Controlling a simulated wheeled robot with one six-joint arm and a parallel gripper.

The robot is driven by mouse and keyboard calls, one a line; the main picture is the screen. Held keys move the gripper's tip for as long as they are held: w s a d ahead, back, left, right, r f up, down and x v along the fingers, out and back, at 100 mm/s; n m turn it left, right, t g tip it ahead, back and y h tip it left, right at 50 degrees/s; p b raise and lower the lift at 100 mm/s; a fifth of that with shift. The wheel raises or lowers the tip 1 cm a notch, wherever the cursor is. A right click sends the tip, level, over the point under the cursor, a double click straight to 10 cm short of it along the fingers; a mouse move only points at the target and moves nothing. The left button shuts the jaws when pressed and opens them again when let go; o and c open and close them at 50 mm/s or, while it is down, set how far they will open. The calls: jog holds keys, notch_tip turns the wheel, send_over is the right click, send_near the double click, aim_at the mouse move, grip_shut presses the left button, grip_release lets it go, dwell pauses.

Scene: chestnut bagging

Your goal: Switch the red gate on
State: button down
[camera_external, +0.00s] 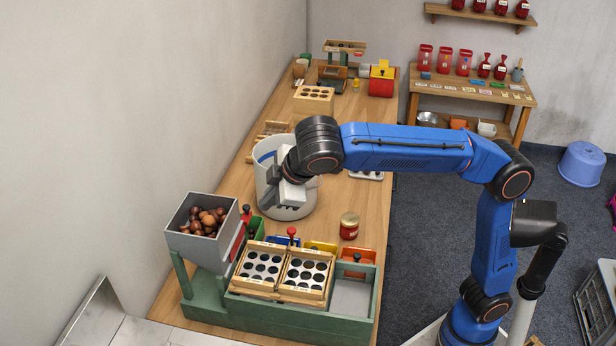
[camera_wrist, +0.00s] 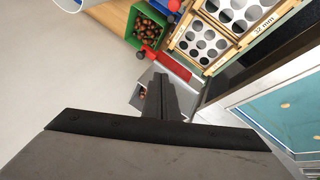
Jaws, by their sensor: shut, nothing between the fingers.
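The red gate (camera_external: 237,242) is a narrow red strip on the right side of the grey hopper (camera_external: 184,243), which holds brown chestnuts (camera_external: 205,221). My gripper (camera_external: 272,206) is in front of the white pot, above and behind the sorter. Its dark fingers (camera_wrist: 158,88) are shut and empty, and they hide part of the hopper (camera_wrist: 145,76). I cannot tell from these views whether the fingers touch anything. The gate's exact position is partly hidden.
A white pot (camera_external: 302,205) stands behind the green sorter (camera_external: 262,313). A lidded jar (camera_external: 349,226) stands to the right. A green bin (camera_wrist: 133,14) holds chestnuts.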

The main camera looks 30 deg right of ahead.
send_near(244, 216)
notch_tip(244, 216, down, 2)
jog(key=s+a, duration=0.2)
jog(key=shift+w+d+f, duration=0.2)
jog(key=shift+w, duration=0.5)
jog(key=shift+w+d+f, duration=0.2)
jog(key=shift+w, duration=0.45)
jog(key=shift+w+d+f, duration=0.15)
jog(key=shift+w+f, duration=0.1)
jog(key=shift+w, duration=0.45)
jog(key=shift+w+d, duration=2)
jog(key=shift+d, duration=0.05)
jog(key=s+r, duration=0.9)
jog(key=shift+d, duration=0.4)
